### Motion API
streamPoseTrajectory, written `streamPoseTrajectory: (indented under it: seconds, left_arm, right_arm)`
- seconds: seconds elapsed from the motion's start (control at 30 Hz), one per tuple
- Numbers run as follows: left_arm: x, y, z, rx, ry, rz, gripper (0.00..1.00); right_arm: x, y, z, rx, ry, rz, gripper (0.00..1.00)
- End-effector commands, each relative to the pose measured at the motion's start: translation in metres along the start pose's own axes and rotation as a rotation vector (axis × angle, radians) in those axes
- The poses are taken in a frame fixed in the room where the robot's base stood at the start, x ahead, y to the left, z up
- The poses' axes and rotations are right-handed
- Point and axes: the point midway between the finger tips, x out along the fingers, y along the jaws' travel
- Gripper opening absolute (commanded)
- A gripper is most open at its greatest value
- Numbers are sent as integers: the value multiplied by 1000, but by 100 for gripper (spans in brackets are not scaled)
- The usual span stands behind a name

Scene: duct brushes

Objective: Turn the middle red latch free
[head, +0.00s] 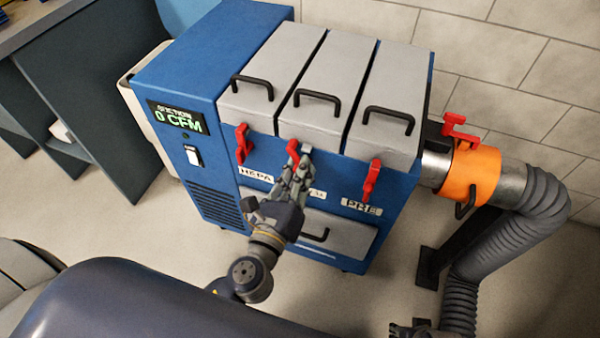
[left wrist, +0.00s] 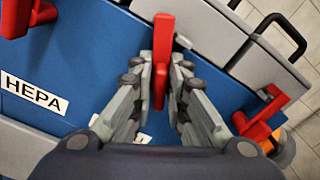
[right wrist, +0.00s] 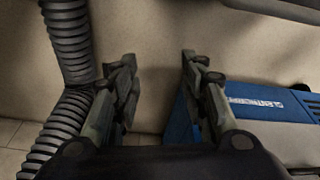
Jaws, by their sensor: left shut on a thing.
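The middle red latch (head: 293,150) is on the front of the blue filter machine, under the middle grey lid (head: 315,83). My left gripper (head: 296,172) is at this latch, its fingers on either side of it. In the left wrist view the red latch (left wrist: 161,60) stands between the two fingers of my left gripper (left wrist: 162,85), which are shut on it. The fingers hide part of the latch in the head view. My right gripper (right wrist: 158,75) shows in the right wrist view with its fingers wide apart and nothing between them.
The left red latch (head: 243,143) and right red latch (head: 371,180) flank the middle one. Black lid handles (head: 317,97) stick out above. An orange collar (head: 471,175) with a red lever and a grey corrugated hose (head: 541,190) are at the right. A HEPA label (left wrist: 35,93) is nearby.

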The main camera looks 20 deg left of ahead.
Motion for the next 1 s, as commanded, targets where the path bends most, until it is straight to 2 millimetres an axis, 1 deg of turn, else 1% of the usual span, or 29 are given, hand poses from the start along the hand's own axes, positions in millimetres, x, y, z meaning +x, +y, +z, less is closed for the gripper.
streamPoseTrajectory:
  seconds: [0.1,0.47,0.7,1.0]
  left_arm:
    - [0,2,-3,-113,1,2,0]
    - [-1,5,-3,-455,0,3,0]
    - [0,7,-4,-682,0,3,0]
    - [0,8,-5,-923,0,3,0]
  right_arm:
    - [-12,1,-6,1,11,2,40]
    - [-59,3,-20,5,37,6,40]
    - [-89,4,-23,7,51,9,40]
    - [-114,5,-23,8,63,11,40]
